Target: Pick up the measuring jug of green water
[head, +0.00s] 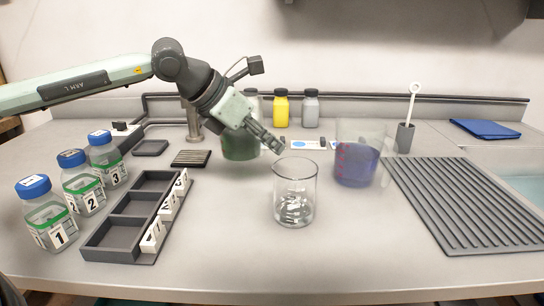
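The measuring jug of green water (238,148) stands on the worktop behind my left gripper, which hides its upper part. My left gripper (277,147) is in front of the jug and slants down to the right, with its fingertips past the jug's right side. The fingers look close together, seen from the side, and I cannot tell whether they are open or shut. Nothing shows held in them. My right gripper is not in view.
An empty glass beaker (295,196) stands in front of the fingertips. A jug of blue-purple liquid (357,164) stands to its right. Numbered bottles (84,190) and a divided tray (112,238) are at left, a ribbed drainboard (468,205) at right. The front middle is clear.

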